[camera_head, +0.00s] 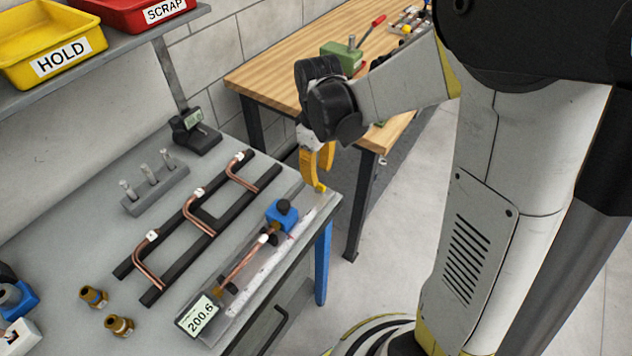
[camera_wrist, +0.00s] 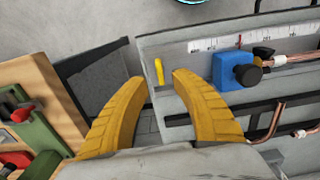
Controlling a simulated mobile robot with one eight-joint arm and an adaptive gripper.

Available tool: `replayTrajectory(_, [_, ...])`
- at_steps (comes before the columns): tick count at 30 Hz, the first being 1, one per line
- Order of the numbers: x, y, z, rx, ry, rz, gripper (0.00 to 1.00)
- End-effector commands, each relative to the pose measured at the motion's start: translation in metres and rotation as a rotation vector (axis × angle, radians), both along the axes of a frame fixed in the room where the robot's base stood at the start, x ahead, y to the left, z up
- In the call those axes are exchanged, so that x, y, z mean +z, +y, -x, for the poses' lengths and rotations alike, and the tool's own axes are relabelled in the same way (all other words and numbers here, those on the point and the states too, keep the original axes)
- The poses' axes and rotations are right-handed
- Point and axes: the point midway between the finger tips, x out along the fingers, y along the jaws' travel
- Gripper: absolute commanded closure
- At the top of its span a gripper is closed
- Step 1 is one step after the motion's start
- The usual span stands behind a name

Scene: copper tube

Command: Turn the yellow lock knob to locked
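The yellow lock knob (camera_wrist: 158,72) shows in the wrist view as a short upright bar at the end of the grey measuring fixture (camera_wrist: 205,44). My gripper (camera_wrist: 158,80) has two yellow fingers, parted, with the knob in the gap near their tips. A gap shows on both sides of the knob, so no grip is seen. In the head view my gripper (camera_head: 316,178) points down at the far end of the fixture, and the knob is hard to tell from the fingers. The blue slide block (camera_wrist: 236,70) with a black knob (camera_wrist: 248,74) sits beside the right finger.
A copper tube (camera_head: 245,260) lies on the fixture, whose display (camera_head: 199,316) reads 200.6. A black rack (camera_head: 205,228) with bent copper tubes stands left of it. A wooden bench (camera_head: 290,70) with a green vise (camera_head: 342,55) is behind my gripper.

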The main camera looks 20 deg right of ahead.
Motion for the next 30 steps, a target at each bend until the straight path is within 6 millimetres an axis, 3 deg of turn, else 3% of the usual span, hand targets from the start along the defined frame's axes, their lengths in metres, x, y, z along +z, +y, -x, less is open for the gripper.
replayTrajectory(3, [-0.024, 0.0, 0.0, 0.0, -0.001, 0.001, 0.69])
replayTrajectory(7, [-0.039, 0.0, 0.0, -0.001, -0.001, 0.0, 0.69])
replayTrajectory(19, [-0.044, 0.0, 0.0, -0.001, -0.001, 0.0, 0.7])
replayTrajectory(22, [-0.044, 0.0, 0.0, -0.001, -0.001, 0.0, 1.0])
replayTrajectory(30, [-0.044, 0.0, 0.0, -0.006, -0.001, 0.0, 1.0])
